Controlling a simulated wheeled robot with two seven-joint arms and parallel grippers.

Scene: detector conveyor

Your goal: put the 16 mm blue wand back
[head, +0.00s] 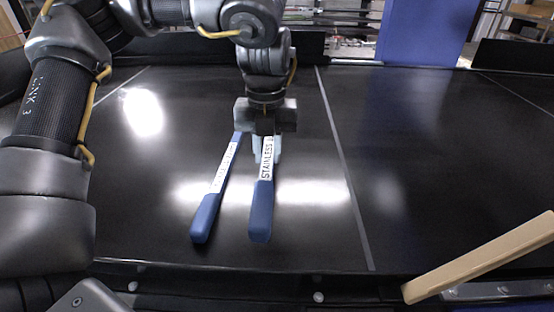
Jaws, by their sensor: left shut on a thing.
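Two blue wands with white labels lie close together on the dark belt. My left gripper (266,150) comes down from above and is shut on the right-hand wand (261,212), near its far end. Its label starts with "STAINLESS", and the rest is hidden by the gripper. The left-hand wand (207,215) lies slanted just beside it, apart from the fingers at its near end. Its label is too small to read, so I cannot tell which wand is the 16 mm one. My right gripper is not in view.
The black conveyor belt (430,170) is clear to the right, with pale lines across it and bright glare spots. A beige bar (485,257) slants up at the lower right. A blue panel (422,32) and shelving stand behind the belt.

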